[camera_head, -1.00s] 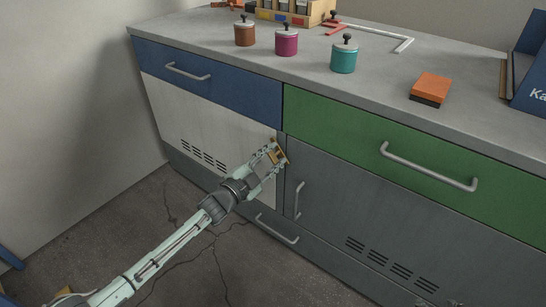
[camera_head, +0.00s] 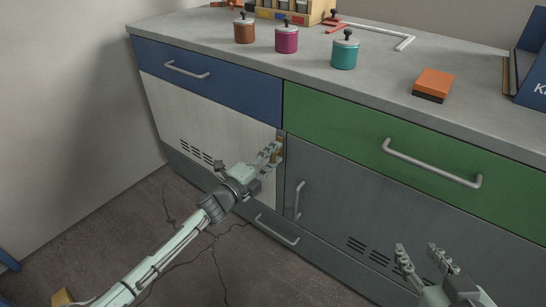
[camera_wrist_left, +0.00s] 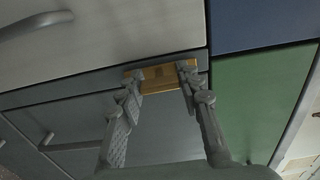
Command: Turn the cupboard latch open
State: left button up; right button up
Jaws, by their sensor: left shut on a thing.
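The brass latch (camera_head: 280,148) sits at the upper corner of the white cupboard door (camera_head: 215,120), beside the seam with the grey door (camera_head: 370,195). My left gripper (camera_head: 272,153) reaches it from the lower left. In the left wrist view the latch (camera_wrist_left: 163,76) lies between the fingertips of my left gripper (camera_wrist_left: 160,80), which are shut on it. The fingers partly hide the latch, so its exact turn is hard to read. My right gripper (camera_head: 418,250) is open and empty at the lower right, in front of the grey door.
A blue drawer (camera_head: 205,78) is above the white door and a green drawer (camera_head: 400,150) above the grey one. Bar handles (camera_head: 298,200) stick out nearby. Lidded pots (camera_head: 344,52) and an orange block (camera_head: 433,84) stand on the bench top (camera_head: 230,60).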

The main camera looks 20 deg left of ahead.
dwell(0.5)
pick_arm(q)
jog(key=o, duration=1.2)
jog(key=v, duration=1.2)
jog(key=shift+s, duration=0.1)
